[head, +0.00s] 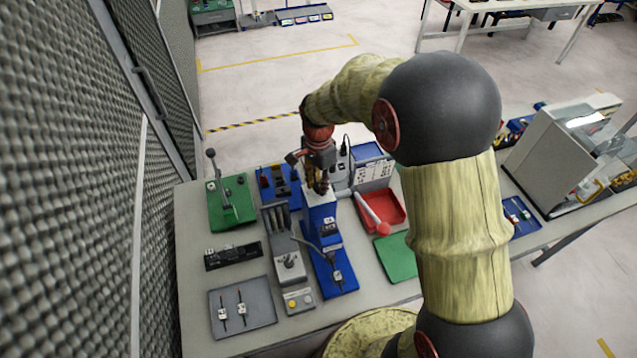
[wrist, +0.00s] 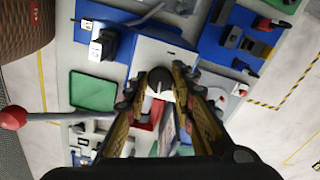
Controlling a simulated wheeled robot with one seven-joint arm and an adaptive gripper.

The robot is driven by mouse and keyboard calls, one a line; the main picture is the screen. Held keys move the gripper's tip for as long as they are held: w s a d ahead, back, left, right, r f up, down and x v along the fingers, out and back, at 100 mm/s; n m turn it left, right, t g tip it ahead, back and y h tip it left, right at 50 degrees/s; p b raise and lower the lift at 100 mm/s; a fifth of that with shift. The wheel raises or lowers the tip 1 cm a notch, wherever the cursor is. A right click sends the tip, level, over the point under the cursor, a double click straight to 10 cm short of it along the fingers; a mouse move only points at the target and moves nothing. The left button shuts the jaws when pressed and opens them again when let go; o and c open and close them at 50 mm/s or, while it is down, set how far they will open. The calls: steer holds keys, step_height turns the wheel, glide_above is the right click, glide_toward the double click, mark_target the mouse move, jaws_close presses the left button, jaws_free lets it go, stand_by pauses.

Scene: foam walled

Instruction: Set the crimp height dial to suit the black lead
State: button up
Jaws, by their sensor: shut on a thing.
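My gripper (head: 318,187) reaches down over the top of the blue crimp press (head: 322,225). In the wrist view its fingers (wrist: 160,88) are closed around the sides of a round dark dial (wrist: 160,79) with a pale pointer line, on the press's light top plate (wrist: 165,53). The gripper hides the dial in the head view. Any scale marks around the dial are too small to read. A small white piece with a dark part (head: 338,276) sits on the press's blue base.
The press lever ends in a red ball (head: 383,229) beside a red bin (head: 390,203). A green hand press (head: 230,208), a grey fixture (head: 288,262) and a black block (head: 232,255) stand on the left. A green mat (head: 397,258) lies on the right.

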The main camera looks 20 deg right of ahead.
jaws_close()
steer(key=n, duration=0.3)
steer(key=shift+n, duration=2.3)
steer(key=o, duration=1)
jaws_free()
steer(key=shift+r, duration=0.15)
